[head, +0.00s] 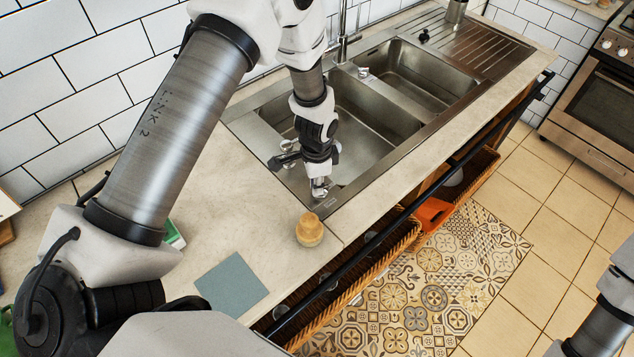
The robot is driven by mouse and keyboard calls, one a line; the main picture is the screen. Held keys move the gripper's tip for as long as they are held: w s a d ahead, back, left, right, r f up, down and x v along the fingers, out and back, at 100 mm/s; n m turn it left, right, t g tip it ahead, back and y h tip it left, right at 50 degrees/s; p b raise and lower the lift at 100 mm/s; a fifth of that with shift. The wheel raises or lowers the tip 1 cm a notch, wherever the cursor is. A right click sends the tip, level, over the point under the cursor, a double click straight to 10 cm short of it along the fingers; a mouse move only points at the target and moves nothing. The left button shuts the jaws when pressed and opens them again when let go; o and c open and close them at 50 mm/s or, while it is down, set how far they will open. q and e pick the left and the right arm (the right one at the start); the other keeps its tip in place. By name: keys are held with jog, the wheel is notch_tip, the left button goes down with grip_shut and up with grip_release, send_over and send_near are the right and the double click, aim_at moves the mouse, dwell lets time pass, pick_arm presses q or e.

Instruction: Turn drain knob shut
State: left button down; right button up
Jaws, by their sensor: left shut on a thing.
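The steel double sink (408,158) is set in the pale counter, with its near-left basin under my left arm. My left gripper (319,180) points down at the sink's near rim corner. It is shut on a small shiny metal knob, which looks like the drain knob (320,192). The fingers and wrist hide most of the knob, so its turn angle cannot be told. My right gripper is not in view; only part of my right arm shows at the lower right.
A tan wooden-looking brush or pot (309,230) stands on the counter close to my left gripper. A blue-grey cloth (231,285) lies flat nearby. A tall faucet (343,35) rises behind the basins. A dark rail (440,172) runs along the counter front, above baskets.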

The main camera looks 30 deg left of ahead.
pick_arm(q)
jog(key=n, duration=0.5)
jog(key=shift+s+d+f, duration=0.2)
jog(key=shift+s, duration=0.2)
jog(key=shift+n, duration=0.4)
jog(key=c, duration=1.2)
grip_release()
jog(key=shift+r, duration=0.1)
jog(key=shift+w, duration=0.1)
jog(key=shift+r, duration=0.15)
notch_tip(320, 180, up, 12)
jog(key=shift+f, duration=0.2)
